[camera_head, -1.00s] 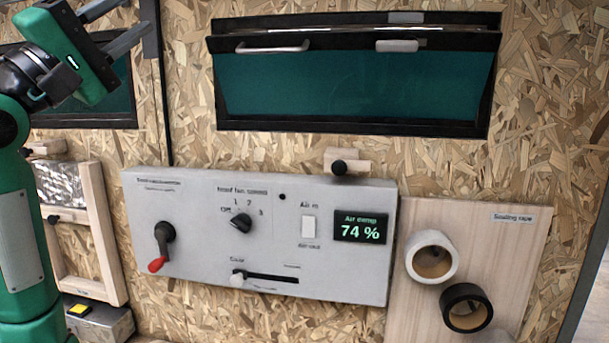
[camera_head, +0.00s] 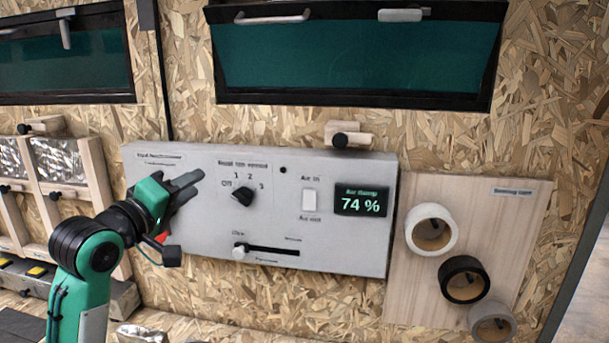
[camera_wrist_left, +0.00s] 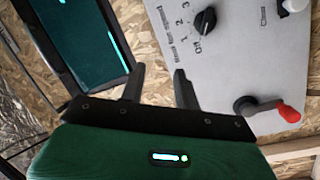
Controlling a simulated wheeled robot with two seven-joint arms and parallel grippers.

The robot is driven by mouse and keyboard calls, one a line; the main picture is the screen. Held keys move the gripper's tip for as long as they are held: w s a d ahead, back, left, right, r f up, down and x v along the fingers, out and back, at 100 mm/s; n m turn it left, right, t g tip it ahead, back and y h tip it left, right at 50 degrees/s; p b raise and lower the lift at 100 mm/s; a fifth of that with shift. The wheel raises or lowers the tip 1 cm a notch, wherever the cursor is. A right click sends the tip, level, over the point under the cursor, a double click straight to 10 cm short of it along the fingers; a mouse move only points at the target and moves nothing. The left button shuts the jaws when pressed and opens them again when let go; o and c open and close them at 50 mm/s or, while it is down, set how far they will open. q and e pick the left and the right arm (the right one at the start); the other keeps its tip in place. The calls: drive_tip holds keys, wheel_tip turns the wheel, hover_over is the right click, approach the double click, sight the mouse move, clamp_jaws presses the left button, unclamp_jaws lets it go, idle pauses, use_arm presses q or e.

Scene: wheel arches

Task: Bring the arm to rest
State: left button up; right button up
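My left gripper (camera_head: 188,187) is in front of the left part of the grey control panel (camera_head: 300,160). Its two fingers stand apart with nothing between them, as the left wrist view (camera_wrist_left: 160,85) also shows. The arm comes up from below left, bent at the elbow. In the head view the gripper hides most of the red-tipped lever, leaving the red part (camera_head: 162,237) visible. The left wrist view shows the whole lever (camera_wrist_left: 289,113), apart from the fingers. My right gripper is not in view.
A teal window (camera_head: 350,58) is above the panel, and another (camera_head: 65,60) is at upper left. A wooden board with tape rolls (camera_head: 432,229) is at right. The panel has a fan knob (camera_head: 243,194), a slider (camera_head: 240,251) and a 74 % display (camera_head: 361,201). Wood-framed compartments (camera_head: 60,160) are at left.

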use_arm(q)
drive_tip(key=s+f+m+g+y, duration=0.1)
drive_tip(key=s+f+g+y, duration=0.15)
drive_tip(key=f, duration=0.85)
drive_tip(key=s+f+m+g+y, duration=0.15)
drive_tip(key=s+f, duration=0.25)
drive_tip(key=f, duration=0.6)
drive_tip(key=s+f+m+g+y, duration=0.15)
drive_tip(key=s+f, duration=0.25)
drive_tip(key=f, duration=0.7)
drive_tip(key=s+a+f+m+g+y, duration=0.15)
drive_tip(key=s+f+g, duration=0.25)
drive_tip(key=s+f, duration=0.6)
drive_tip(key=s+a+f+m+g+y, duration=0.1)
drive_tip(key=s+f+m+g, duration=0.45)
drive_tip(key=s, duration=0.85)
wheel_tip(320, 180, down, 38)
drive_tip(key=s+r+n+b, duration=0.1)
drive_tip(key=s+n+b, duration=0.1)
drive_tip(key=b, duration=0.2)
drive_tip(key=s+a+f+b, duration=0.1)
drive_tip(key=s+f+b, duration=0.1)
drive_tip(key=s+f, duration=0.7)
drive_tip(key=s+a+f+g+b, duration=0.1)
drive_tip(key=s+a+f+b, duration=0.1)
drive_tip(key=s+f, duration=0.7)
wheel_tip(320, 180, down, 6)
drive_tip(key=shift+s+r, duration=0.2)
drive_tip(key=shift+s, duration=0.1)
